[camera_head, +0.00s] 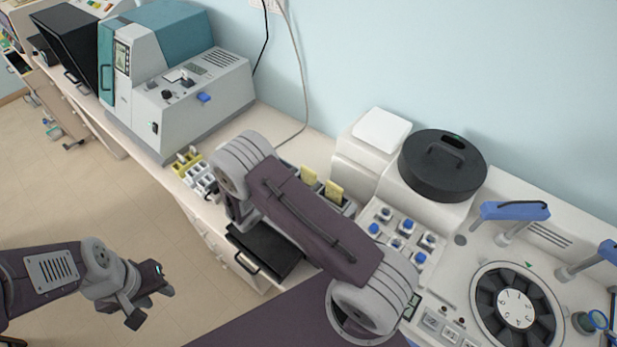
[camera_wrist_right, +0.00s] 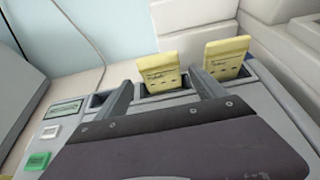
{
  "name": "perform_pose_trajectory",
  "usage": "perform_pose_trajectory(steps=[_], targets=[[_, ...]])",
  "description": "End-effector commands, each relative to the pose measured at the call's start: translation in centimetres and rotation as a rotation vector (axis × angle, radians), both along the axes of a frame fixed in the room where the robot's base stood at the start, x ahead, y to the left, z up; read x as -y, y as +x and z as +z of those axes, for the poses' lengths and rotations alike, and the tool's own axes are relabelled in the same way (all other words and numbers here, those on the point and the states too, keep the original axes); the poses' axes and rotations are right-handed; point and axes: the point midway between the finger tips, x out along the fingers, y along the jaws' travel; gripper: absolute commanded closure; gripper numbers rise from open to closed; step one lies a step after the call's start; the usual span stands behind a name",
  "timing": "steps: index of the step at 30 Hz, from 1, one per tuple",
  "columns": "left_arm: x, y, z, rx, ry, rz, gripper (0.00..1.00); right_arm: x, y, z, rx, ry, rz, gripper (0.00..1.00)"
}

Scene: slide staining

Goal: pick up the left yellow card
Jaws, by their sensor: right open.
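Two yellow cards with small dark writing stand upright in slots of a grey device. The left yellow card (camera_head: 309,175) also shows in the right wrist view (camera_wrist_right: 158,72); the right yellow card (camera_head: 334,191) shows there too (camera_wrist_right: 227,58). My right gripper (camera_wrist_right: 163,84) is open, with one finger on each side of the left card; I cannot tell whether they touch it. In the head view my right arm hides this gripper. My left gripper (camera_head: 152,303) is open and empty over the floor, far from the cards.
The grey device (camera_wrist_right: 75,130) has green and white buttons. A rack with yellow and white pieces (camera_head: 197,175) stands to its left, near a teal-and-grey machine (camera_head: 195,95). Blue-capped bottles (camera_head: 408,225) and a black round lid (camera_head: 443,163) are to the right.

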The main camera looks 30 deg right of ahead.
Motion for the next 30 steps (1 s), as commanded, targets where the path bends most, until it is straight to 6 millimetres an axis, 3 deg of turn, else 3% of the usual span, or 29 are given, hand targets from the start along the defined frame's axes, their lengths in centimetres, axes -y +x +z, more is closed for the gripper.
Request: perform_pose_trajectory(steps=[1,2,6,13,20,30], targets=[[0.0,0.0,1.6,0.001,0.0,0.0,0.64,1.1,0.0,0.4,-0.005,-0.002,-0.005,0.2],[0.0,0.0,2.0,0.001,0.0,0.0,0.64,1.6,0.1,0.1,-0.004,-0.002,-0.006,0.2],[0.0,0.0,2.2,0.001,0.0,0.0,0.64,3.0,0.9,-1.0,-0.001,0.0,-0.004,0.2],[0.0,0.0,2.0,0.0,0.0,0.0,0.64,3.1,1.0,-1.3,0.001,0.0,-0.001,0.2],[0.0,0.0,2.0,0.0,0.0,0.0,0.64,3.1,1.0,-1.3,0.001,0.0,-0.001,0.84],[0.0,0.0,1.7,0.0,0.0,0.0,0.64,3.1,1.1,-0.9,0.001,0.001,-0.002,0.85]])
